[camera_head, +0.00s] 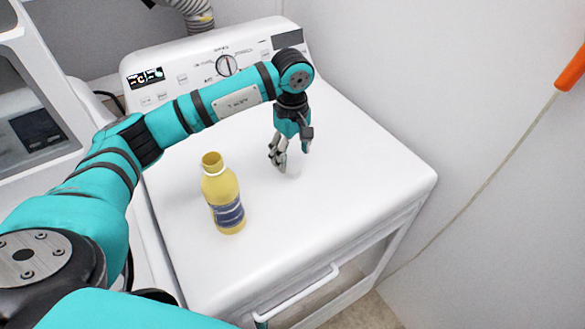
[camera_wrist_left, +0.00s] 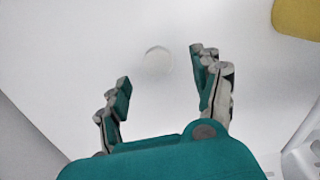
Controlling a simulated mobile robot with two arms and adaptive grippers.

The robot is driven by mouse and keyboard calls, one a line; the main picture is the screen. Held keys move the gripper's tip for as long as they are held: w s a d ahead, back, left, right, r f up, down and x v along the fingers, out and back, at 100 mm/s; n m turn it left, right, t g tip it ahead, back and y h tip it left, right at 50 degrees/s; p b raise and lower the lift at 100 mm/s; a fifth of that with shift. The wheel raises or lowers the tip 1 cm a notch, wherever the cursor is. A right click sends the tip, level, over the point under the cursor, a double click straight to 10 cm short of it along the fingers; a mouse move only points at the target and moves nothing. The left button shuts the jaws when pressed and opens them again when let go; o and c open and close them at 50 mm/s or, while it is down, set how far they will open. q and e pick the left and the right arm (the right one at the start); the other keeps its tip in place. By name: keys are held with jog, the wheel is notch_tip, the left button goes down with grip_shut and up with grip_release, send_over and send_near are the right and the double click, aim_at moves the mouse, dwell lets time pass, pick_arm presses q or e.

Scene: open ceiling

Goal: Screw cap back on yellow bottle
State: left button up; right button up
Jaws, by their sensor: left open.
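The yellow bottle (camera_head: 223,192) stands upright on the white machine top, with a blue label and an open neck with no cap on it. A small white cap (camera_head: 294,170) sits on the same top, right of the bottle, partly hidden by the gripper. In the left wrist view the cap (camera_wrist_left: 157,59) is a pale disc, faint against the white surface. My left gripper (camera_head: 290,155) points down just above the cap. Its fingers (camera_wrist_left: 163,85) are spread apart and hold nothing. Part of the yellow bottle (camera_wrist_left: 298,17) shows at the top right of the wrist view. My right gripper is not in view.
The white machine (camera_head: 350,190) has a raised control panel with a knob (camera_head: 227,65) at the back. Its top is clear around the bottle and cap. A wall stands at right, with an orange-handled item (camera_head: 571,72) near it. Another white appliance (camera_head: 35,125) is at left.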

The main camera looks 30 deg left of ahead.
aim_at(293, 168)
pick_arm(q)
jog(key=shift+f, duration=0.15)
notch_tip(293, 168, down, 4)
jog(key=p, duration=0.2)
jog(key=shift+w+r+p, duration=0.15)
jog(key=shift+r+p, duration=0.05)
jog(key=shift+p, duration=0.1)
jog(key=shift+f, duration=0.65)
jog(key=shift+c, duration=0.3)
jog(key=c, duration=0.7)
